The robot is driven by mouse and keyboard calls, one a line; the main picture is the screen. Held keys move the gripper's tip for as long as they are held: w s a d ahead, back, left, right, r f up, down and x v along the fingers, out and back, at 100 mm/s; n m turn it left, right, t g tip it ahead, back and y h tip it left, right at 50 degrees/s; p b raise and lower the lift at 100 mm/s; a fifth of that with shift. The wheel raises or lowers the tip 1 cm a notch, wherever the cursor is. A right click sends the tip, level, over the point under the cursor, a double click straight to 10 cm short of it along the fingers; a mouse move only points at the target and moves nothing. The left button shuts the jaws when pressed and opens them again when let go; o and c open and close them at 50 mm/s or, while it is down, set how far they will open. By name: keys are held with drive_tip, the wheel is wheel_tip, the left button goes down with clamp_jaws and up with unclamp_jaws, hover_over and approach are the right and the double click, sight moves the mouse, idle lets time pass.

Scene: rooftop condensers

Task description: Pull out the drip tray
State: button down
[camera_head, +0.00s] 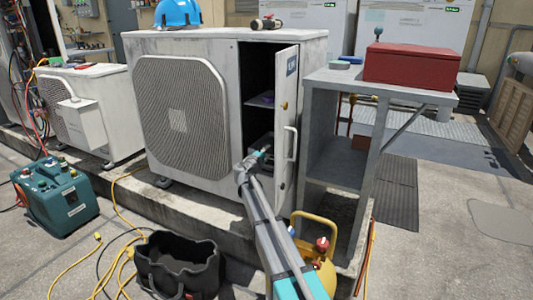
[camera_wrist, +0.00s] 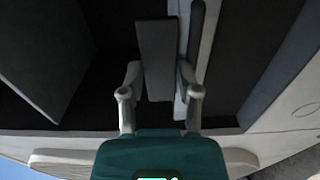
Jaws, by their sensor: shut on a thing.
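The condenser unit (camera_head: 180,110) has its narrow right-hand door (camera_head: 286,120) swung open, showing a dark compartment. My gripper (camera_head: 264,149) reaches into the lower part of this opening. A dark grey piece there, which looks like the drip tray (camera_head: 261,140), is mostly hidden by my gripper and the shadow. In the wrist view, my gripper (camera_wrist: 158,88) has its two fingers on either side of a flat dark grey bar, apparently part of the drip tray (camera_wrist: 155,50), and is shut on it. The rest of the tray cannot be made out.
A grey metal stand (camera_head: 365,93) with a red toolbox (camera_head: 412,64) stands right of the open door. A yellow cylinder (camera_head: 318,268) is close to my arm. A black tool bag (camera_head: 178,268) and yellow hose (camera_head: 77,262) lie in front. Open ground is at right.

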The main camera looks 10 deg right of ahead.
drive_tip(key=v, duration=1.5)
drive_tip(key=shift+c, duration=1.6)
unclamp_jaws()
drive_tip(key=v, duration=1.2)
